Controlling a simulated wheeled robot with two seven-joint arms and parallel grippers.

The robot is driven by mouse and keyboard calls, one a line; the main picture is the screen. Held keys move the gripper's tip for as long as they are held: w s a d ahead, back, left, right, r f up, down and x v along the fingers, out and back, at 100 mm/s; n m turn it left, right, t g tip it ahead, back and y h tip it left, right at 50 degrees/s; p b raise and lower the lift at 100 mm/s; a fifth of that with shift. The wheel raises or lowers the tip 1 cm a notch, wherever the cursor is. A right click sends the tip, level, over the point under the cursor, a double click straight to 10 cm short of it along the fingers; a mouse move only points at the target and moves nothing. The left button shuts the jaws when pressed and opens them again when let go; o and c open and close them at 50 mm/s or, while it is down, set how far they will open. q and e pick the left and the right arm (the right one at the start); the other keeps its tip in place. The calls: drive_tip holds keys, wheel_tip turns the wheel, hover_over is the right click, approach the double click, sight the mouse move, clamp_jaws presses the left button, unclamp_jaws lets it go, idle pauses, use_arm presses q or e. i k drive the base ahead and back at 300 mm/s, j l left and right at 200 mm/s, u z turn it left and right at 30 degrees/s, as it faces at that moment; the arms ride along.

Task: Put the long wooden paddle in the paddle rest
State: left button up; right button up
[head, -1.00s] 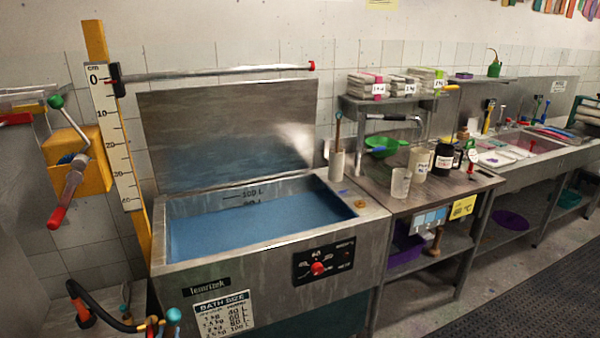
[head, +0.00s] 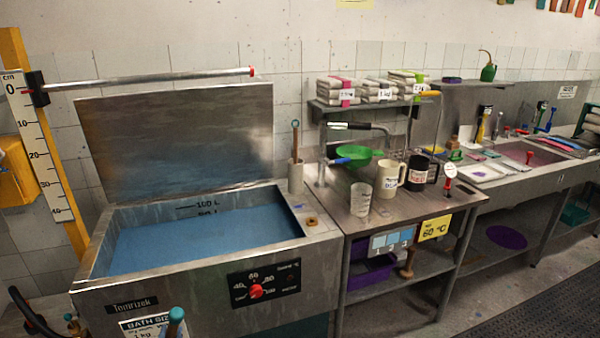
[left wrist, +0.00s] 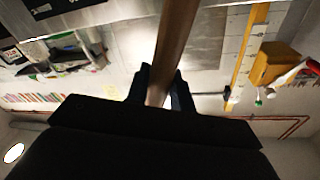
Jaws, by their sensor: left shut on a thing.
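The long wooden paddle shows in the left wrist view as a brown shaft (left wrist: 176,42). It runs from between the dark fingers of my left gripper (left wrist: 160,88) up to the top edge of that view. The fingers are closed around it; its far end is out of frame. I cannot make out my left gripper in the head view. A pale upright tube (head: 296,178), which looks like the paddle rest, stands at the bath's back right corner. A thin brown stick with a blue mark (head: 295,136) stands in it. My right gripper is not in view.
The steel bath (head: 320,226) holds blue liquid, with its lid (head: 180,138) raised behind. A horizontal bar (head: 150,79) and a scale (head: 38,150) stand at the left. A teal-capped upright (head: 175,317) shows at the bottom edge. Jugs (head: 391,178) crowd the bench right of the tube.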

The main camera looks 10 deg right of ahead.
sight(452, 230)
drive_tip(key=i+l, duration=0.1)
drive_tip(key=l, duration=1.15)
drive_tip(key=i+l+u, duration=0.1)
drive_tip(key=l, duration=1.2)
drive_tip(key=i+l+u, duration=0.1)
drive_tip(key=l, duration=1.15)
